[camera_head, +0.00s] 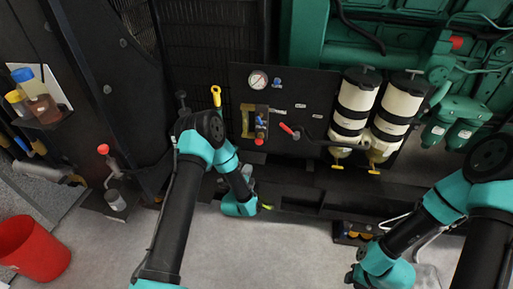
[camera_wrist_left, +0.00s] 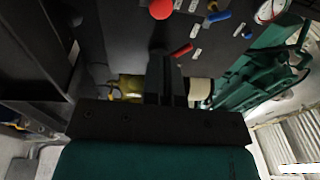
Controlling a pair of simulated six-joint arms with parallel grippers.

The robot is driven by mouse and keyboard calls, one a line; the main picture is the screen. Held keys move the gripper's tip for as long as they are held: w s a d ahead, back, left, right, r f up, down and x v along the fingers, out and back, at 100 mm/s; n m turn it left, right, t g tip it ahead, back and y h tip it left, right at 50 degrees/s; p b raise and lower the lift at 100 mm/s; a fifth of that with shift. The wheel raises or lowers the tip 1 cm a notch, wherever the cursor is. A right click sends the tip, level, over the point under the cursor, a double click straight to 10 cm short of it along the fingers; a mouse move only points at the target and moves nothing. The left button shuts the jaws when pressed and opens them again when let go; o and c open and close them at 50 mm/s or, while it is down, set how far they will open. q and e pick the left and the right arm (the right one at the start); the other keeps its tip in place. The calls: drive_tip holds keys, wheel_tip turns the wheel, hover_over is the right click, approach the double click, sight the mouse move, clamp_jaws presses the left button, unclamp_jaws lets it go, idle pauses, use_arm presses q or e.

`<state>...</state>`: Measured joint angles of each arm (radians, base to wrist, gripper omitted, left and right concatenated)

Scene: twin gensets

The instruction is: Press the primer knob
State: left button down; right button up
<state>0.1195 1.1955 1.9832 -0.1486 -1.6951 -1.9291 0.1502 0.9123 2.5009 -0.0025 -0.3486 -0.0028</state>
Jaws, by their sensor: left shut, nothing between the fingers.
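The black control panel (camera_head: 312,92) carries a red round knob (camera_head: 259,141) and a red-handled lever (camera_head: 290,130). The same red knob (camera_wrist_left: 160,9) and red lever (camera_wrist_left: 182,50) show at the top of the left wrist view. No label readable here tells which part is the primer knob. My left gripper (camera_wrist_left: 165,72) is shut and empty; its dark fingers end just below the red lever in that view, and contact cannot be told. In the head view my left arm stands below the panel and its fingers are hard to make out.
Two white filters (camera_head: 355,103) (camera_head: 400,104) with yellow drains stand right of the knobs. A gauge (camera_head: 258,80) and small blue handle (camera_head: 277,84) sit above. A red bucket (camera_head: 33,249) and red-topped lever (camera_head: 103,149) are at left. The grey floor is open in front.

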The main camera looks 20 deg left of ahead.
sight(258, 143)
use_arm(q)
drive_tip(key=w, duration=0.4)
drive_tip(key=w+r, duration=0.1)
drive_tip(key=w, duration=0.9)
drive_tip(key=shift+r, duration=0.15)
drive_tip(key=shift+a, duration=0.1)
